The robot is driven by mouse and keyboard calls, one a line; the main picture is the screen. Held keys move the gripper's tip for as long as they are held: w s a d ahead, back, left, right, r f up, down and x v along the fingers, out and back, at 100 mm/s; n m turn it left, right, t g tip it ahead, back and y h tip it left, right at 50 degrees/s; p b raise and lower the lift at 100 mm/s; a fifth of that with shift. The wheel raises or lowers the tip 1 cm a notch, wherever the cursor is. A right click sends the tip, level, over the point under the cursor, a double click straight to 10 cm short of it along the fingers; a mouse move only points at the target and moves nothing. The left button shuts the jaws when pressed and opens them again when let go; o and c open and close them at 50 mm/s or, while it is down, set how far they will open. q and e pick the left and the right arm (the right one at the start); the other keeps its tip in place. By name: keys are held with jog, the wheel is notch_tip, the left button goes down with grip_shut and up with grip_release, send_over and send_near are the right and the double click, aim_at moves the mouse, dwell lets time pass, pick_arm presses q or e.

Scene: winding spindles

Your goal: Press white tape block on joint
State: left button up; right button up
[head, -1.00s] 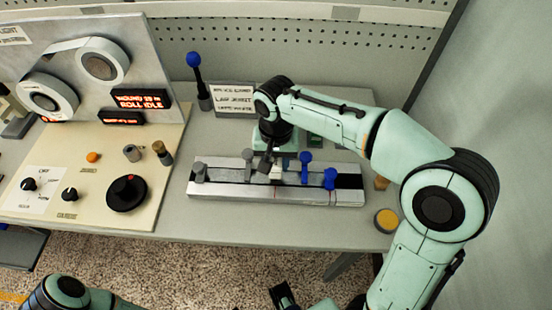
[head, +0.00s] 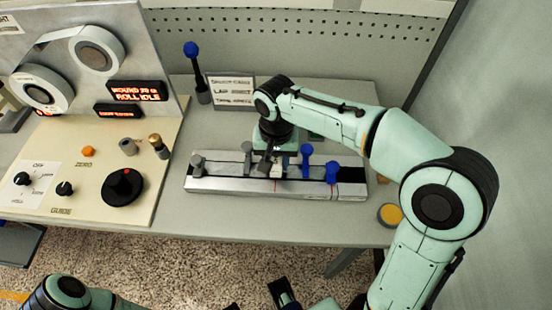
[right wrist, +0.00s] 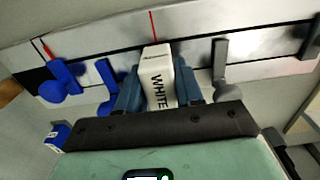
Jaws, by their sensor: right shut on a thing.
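The white tape block (right wrist: 157,72), marked "WHITE", is held between the fingers of my right gripper (right wrist: 168,88). Its far end is over the metal splicing rail (right wrist: 262,40), in line with a red mark; I cannot tell whether it touches. In the head view the right gripper (head: 271,160) is at the middle of the rail (head: 220,189), and the block (head: 277,171) shows beside its fingers. The joint itself is hidden or too small to make out. Dark tips (head: 282,293) at the bottom edge may be my left gripper, largely cut off.
Blue clamps (head: 332,172) stand on the rail to the right of the gripper, grey clamps (head: 197,163) to the left. The winding panel (head: 135,187) fills the table's left side. A sign (head: 231,91) stands behind the rail, and a yellow-topped disc (head: 390,214) lies at right.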

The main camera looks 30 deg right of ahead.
pick_arm(q)
jog(key=shift+s+f+b, duration=0.1)
jog(key=shift+f+b, duration=0.2)
jog(key=shift+f, duration=0.05)
pick_arm(e)
jog(key=shift+f, duration=0.5)
dwell(1.0)
notch_tip(320, 180, up, 4)
jog(key=p, duration=0.3)
jog(key=shift+f, duration=0.2)
jog(key=shift+r+p, duration=1.85)
jog(key=shift+r, duration=0.4)
pick_arm(q)
notch_tip(320, 180, up, 7)
jog(key=w, duration=0.2)
jog(key=shift+f, duration=0.1)
